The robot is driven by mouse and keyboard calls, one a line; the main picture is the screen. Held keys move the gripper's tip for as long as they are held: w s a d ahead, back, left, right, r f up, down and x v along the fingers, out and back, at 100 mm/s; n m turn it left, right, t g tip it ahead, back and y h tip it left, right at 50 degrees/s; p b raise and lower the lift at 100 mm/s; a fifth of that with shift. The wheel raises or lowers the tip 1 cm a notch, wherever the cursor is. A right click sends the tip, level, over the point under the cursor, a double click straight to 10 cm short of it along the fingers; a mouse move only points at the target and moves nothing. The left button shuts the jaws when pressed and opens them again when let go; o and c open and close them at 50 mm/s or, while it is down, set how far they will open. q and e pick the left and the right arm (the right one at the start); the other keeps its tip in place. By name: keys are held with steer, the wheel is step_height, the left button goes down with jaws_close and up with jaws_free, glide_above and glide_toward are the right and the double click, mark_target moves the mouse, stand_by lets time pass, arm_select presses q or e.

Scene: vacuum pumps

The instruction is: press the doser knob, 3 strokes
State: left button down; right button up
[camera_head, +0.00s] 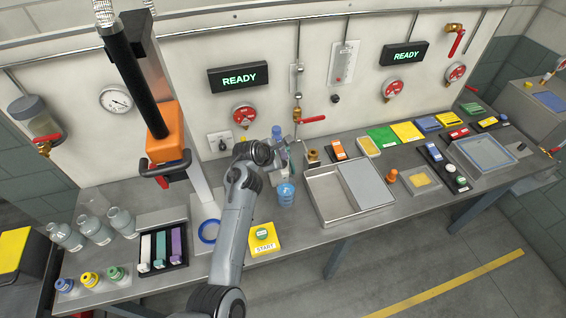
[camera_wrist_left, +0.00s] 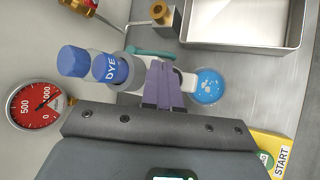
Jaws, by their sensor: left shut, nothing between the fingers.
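The doser is a bottle labelled DYE (camera_wrist_left: 110,70) with a blue knob (camera_wrist_left: 73,62) on top. In the head view its blue knob (camera_head: 277,132) shows just beyond my left wrist, against the back wall. My left gripper (camera_wrist_left: 160,64) is shut and empty. Its fingers overlap the spout side of the doser, off the knob; I cannot tell whether they touch it. In the head view my wrist hides much of the doser. My right gripper is not in view.
A metal tray (camera_head: 322,207) lies right of the cup. A yellow START button box (camera_head: 264,238) stands at the front edge. A brass fitting (camera_head: 312,156) and a red-handled valve (camera_head: 311,120) are close behind. A blue ring (camera_head: 209,231) lies left of my arm.

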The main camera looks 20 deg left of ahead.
arm_select(q)
steer(key=shift+f, duration=0.1)
steer(key=shift+f, duration=0.3)
steer(key=shift+f, duration=0.35)
stand_by(0.6)
steer(key=shift+f, duration=0.4)
stand_by(0.3)
steer(key=shift+r, duration=0.1)
steer(key=shift+r+p, duration=1.05)
steer(key=shift+p, duration=0.1)
steer(key=shift+r, duration=0.1)
